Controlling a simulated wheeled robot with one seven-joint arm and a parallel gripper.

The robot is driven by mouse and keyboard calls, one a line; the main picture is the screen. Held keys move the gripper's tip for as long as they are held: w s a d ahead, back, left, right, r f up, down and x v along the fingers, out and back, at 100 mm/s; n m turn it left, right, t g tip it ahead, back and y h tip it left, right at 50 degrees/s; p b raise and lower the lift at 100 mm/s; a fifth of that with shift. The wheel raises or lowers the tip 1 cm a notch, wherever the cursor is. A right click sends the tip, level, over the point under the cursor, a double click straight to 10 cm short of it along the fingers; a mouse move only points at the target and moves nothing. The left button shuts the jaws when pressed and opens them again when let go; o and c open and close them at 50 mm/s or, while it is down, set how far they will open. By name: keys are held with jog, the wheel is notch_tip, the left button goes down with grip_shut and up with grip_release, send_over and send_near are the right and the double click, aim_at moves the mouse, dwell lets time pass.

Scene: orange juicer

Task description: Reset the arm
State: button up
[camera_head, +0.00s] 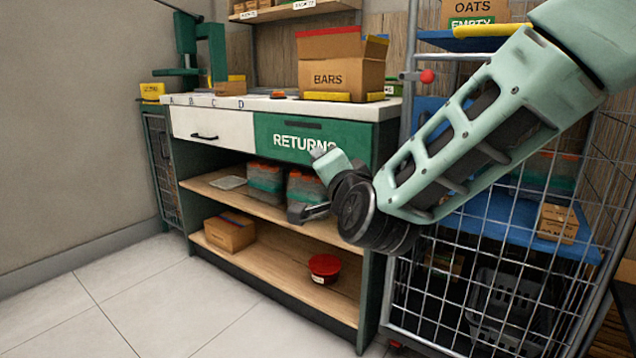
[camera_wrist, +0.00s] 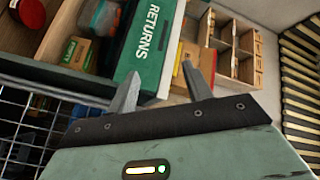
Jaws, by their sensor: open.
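My arm reaches in from the upper right of the head view and ends in front of the counter. My gripper (camera_head: 318,209) shows there beside the shelf opening, partly hidden by my wrist. In the wrist view my gripper (camera_wrist: 162,82) has its two fingers spread apart with nothing between them. Beyond the fingers is the green RETURNS drawer front (camera_wrist: 148,45), which also shows in the head view (camera_head: 285,138). The drawer front is not touched by the fingers as far as I can see.
A BARS box (camera_head: 335,78) stands on the counter. Bagged goods (camera_head: 265,182), a cardboard box (camera_head: 230,232) and a red-lidded tub (camera_head: 323,267) sit on the shelves. A wire cage cart (camera_head: 470,300) stands close at right. The tiled floor (camera_head: 130,300) at left is clear.

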jog(key=s+a+f+n+g+y, duration=0.1)
jog(key=s+f+n+g, duration=0.4)
jog(key=s, duration=0.3)
jog(key=s+a+f+n+g+y, duration=0.1)
jog(key=s+f+n+g, duration=0.4)
jog(key=s, duration=0.2)
jog(key=s+d+f+n+g+h, duration=0.35)
jog(key=s+d, duration=0.35)
jog(key=s, duration=0.3)
jog(key=s+d+f+n+g+h, duration=0.2)
jog(key=s+d+f+n+g, duration=0.15)
jog(key=s+d, duration=0.4)
notch_tip(320, 180, up, 38)
jog(key=s+p, duration=0.2)
jog(key=p, duration=3.5)
jog(key=shift+a, duration=0.35)
jog(key=shift+s, duration=0.1)
